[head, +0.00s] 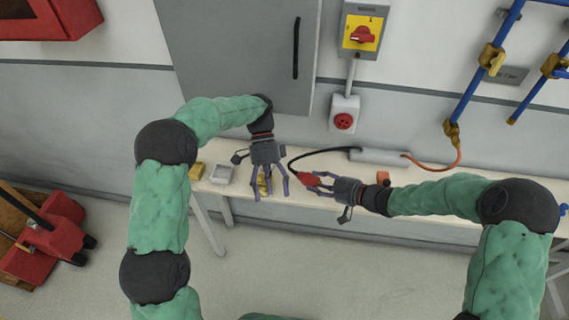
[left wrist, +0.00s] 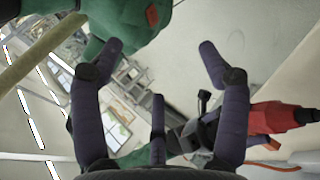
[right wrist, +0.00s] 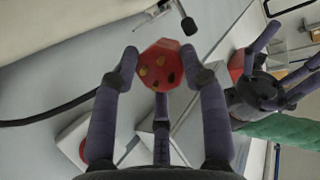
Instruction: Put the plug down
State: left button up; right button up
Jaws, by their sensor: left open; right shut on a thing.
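The red plug (head: 309,179) is held in the fingers of my right gripper (head: 316,181), just above or in front of the bench. Its round red face with several dark and brass-coloured spots shows in the right wrist view (right wrist: 160,66), between the fingers. It also shows in the left wrist view (left wrist: 275,117), with a black end. A black cable (head: 322,152) curves from it to the bench. My left gripper (head: 272,194) is open and empty, left of the plug, fingers spread. Whether the plug touches the bench, I cannot tell.
The narrow pale bench (head: 420,178) runs along the wall. It bears a grey box (head: 378,157), a small white tray (head: 221,174) and a yellow block (head: 196,171). A red wall socket (head: 343,121) sits below a yellow switch (head: 362,35). Blue pipes (head: 480,72) stand at the right.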

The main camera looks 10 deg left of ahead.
pick_arm(q)
jog(key=w+f+t+h, duration=0.2)
jog(key=w+t+h, duration=0.1)
jog(key=w+h, duration=0.3)
jog(key=m+t+h, duration=0.3)
jog(key=m, duration=0.3)
send_near(304, 176)
notch_tip(304, 176, down, 2)
jog(key=d, duration=0.2)
jog(key=shift+x, duration=3.85)
jog(key=shift+r, duration=0.1)
jog(key=shift+d, duration=0.1)
jog(key=c, duration=1.3)
pick_arm(e)
jog(key=o, duration=1.3)
